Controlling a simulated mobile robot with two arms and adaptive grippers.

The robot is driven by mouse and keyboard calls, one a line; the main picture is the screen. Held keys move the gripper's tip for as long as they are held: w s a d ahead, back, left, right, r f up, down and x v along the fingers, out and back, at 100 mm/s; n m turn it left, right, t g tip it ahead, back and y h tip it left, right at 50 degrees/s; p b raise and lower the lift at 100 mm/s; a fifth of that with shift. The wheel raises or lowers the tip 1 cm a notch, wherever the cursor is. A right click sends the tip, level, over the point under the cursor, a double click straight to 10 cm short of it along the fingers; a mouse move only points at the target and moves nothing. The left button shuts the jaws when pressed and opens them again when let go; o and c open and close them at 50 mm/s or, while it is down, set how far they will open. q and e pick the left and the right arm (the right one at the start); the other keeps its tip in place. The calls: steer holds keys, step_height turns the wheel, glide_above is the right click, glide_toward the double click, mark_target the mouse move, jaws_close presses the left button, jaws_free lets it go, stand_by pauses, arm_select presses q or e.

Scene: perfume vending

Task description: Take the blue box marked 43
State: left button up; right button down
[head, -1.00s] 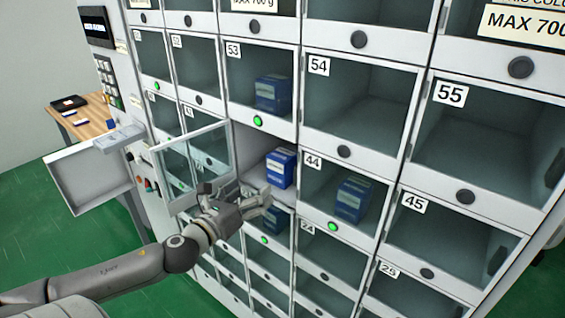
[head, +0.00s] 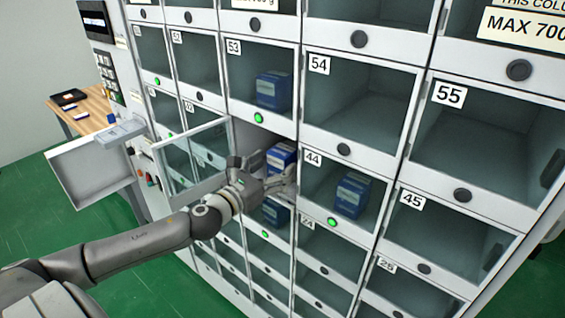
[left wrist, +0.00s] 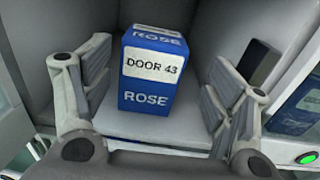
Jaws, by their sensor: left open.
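The blue box marked 43 (left wrist: 148,82) stands upright on the compartment floor in the left wrist view, with a white label reading "DOOR 43" above the word "ROSE". In the head view the box (head: 281,157) shows partly behind my gripper. My left gripper (head: 270,172) is at the mouth of the open compartment. In the left wrist view its open fingers (left wrist: 150,95) stand on either side of the box, with gaps on both sides. The open door (head: 190,160) swings out to the left. My right gripper is not in view.
Closed compartments surround the open one. Blue boxes stand behind glass at 53 (head: 272,90), at 44 (head: 351,194) and below the open compartment (head: 275,212). An open tray (head: 92,180) juts out at left, near a wooden table (head: 82,112).

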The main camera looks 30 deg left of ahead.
mark_target(275, 162)
arm_select(q)
steer(key=w, duration=0.1)
steer(key=w+p, duration=0.2)
steer(key=w, duration=0.1)
steer(key=shift+w+a+r, duration=0.1)
steer(key=shift+a+r, duration=0.1)
steer(key=shift+a, duration=0.1)
steer(key=shift+w+f, duration=0.15)
steer(key=shift+w, duration=0.35)
steer(key=shift+c, duration=0.2)
steer(key=c, duration=1.1)
steer(key=shift+c, duration=0.2)
steer(key=shift+s, duration=0.1)
